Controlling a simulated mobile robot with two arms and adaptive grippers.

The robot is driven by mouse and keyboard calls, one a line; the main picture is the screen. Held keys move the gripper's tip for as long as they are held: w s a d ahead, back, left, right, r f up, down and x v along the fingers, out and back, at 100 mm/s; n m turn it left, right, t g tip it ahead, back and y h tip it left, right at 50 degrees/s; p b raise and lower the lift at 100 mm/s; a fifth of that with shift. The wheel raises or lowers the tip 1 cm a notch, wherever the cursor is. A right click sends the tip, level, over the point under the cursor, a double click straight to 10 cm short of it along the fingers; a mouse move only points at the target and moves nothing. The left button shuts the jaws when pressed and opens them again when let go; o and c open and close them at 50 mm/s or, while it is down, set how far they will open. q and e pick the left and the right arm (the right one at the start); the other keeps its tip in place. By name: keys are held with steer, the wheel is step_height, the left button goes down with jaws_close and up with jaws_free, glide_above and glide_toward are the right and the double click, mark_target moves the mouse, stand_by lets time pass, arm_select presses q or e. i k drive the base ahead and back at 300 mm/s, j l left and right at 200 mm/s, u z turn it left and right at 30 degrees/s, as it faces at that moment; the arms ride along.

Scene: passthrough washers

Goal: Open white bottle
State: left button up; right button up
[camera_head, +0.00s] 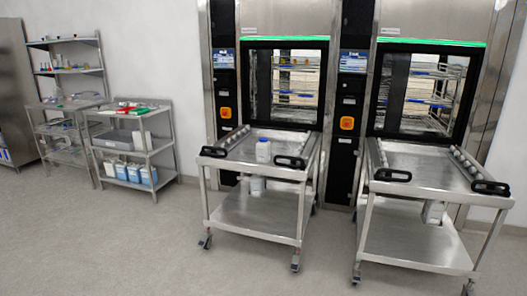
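Neither of my grippers is in view.
Two washers with glass doors (286,87) stand behind the carts, with control panels (226,110) beside them. Steel shelving (150,157) with trays and blue-and-white containers (134,172) stands at the left. The floor (110,245) in front is clear.

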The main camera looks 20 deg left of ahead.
mark_target(262, 149)
steer(key=i+j, duration=0.3)
steer(key=i+j+z, duration=0.1)
steer(key=i+j, duration=0.2)
steer(key=j, duration=0.15)
steer(key=i+j+z, duration=0.1)
steer(key=i+j, duration=0.45)
steer(key=j, duration=0.3)
steer(key=i+j+z, duration=0.1)
steer(key=i+j, duration=0.2)
steer(key=j, duration=0.1)
